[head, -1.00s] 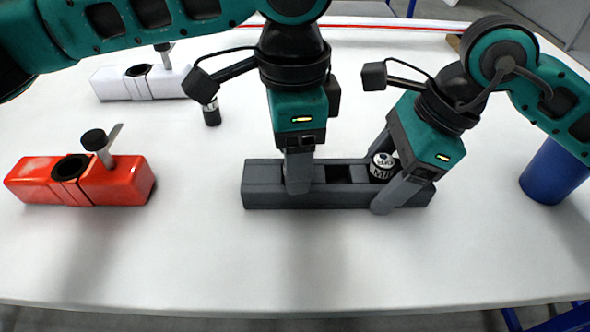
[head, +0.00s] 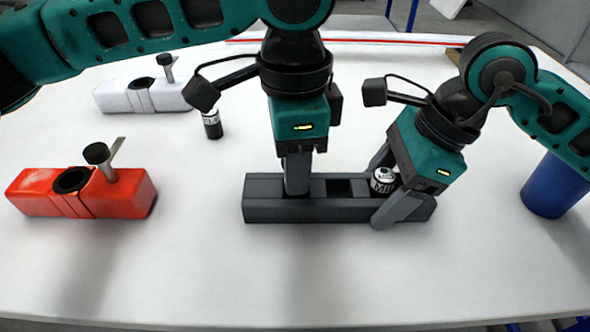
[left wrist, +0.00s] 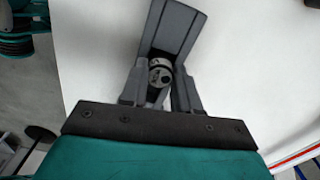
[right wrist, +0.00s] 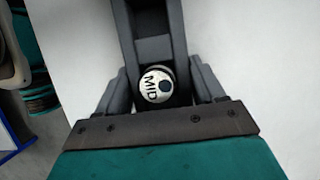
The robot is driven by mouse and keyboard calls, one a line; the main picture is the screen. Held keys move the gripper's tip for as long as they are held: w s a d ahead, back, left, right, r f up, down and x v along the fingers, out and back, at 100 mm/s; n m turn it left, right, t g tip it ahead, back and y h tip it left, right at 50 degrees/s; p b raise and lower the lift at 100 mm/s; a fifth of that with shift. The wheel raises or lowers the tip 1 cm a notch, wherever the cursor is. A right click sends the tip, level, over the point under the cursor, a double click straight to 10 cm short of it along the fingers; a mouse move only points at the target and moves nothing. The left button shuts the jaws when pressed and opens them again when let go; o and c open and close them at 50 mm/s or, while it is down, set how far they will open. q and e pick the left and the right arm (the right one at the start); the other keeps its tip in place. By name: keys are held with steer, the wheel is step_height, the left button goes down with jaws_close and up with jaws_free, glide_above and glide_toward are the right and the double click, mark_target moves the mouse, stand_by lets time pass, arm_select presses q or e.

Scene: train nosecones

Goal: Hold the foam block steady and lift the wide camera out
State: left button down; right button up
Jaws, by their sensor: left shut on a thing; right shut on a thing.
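The dark grey foam block (head: 340,212) lies lengthwise on the white table, with pockets in its top. My right gripper (head: 390,190) straddles its right end and is shut on its sides. Between those fingers a camera marked MID (head: 383,180) sits in a pocket; it also shows in the right wrist view (right wrist: 156,84). My left gripper (head: 297,190) points down at the block's left part. The head view hides this camera behind the fingers.
A red clamp block (head: 105,192) stands at the left, with a white one (head: 125,97) behind it. A small black camera with a pale label (head: 212,124) stands between them and the foam block. A blue cup (head: 553,185) is at the right. The table's front is clear.

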arm_select(q)
step_height(320, 180, up, 9)
steer(key=shift+r, duration=0.15)
arm_select(e)
steer(key=o, duration=1)
steer(key=shift+r, duration=0.1)
